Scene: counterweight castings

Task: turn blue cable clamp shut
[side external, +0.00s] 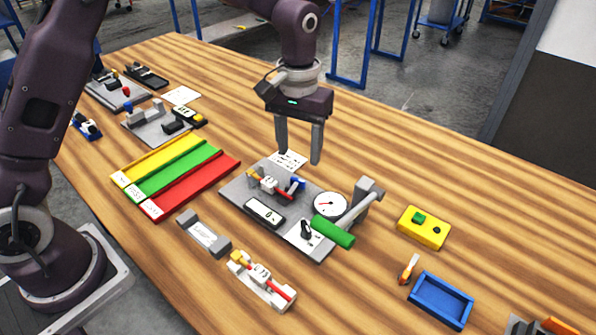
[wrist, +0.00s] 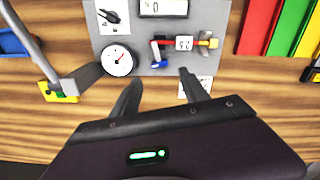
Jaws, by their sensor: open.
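The blue cable clamp (side external: 297,184) sits on the grey plate (side external: 237,191), at the end of a red, white and yellow part (side external: 268,182). In the wrist view the blue clamp (wrist: 158,52) is near the plate's lower edge, with the coloured part (wrist: 185,43) to its right. I cannot tell how far the clamp is turned. My gripper (side external: 299,157) is open and empty, fingers pointing down, above the table near the plate's far edge. In the wrist view my gripper (wrist: 161,80) has its fingertips apart, just below the clamp in the picture, not touching it.
The plate also bears a round dial (side external: 330,204), a display (side external: 264,211), a black switch (side external: 306,230) and a green-handled lever (side external: 333,232). Coloured trays (side external: 178,175) lie to the left. A yellow box (side external: 423,228) and a blue tray (side external: 441,300) are to the right.

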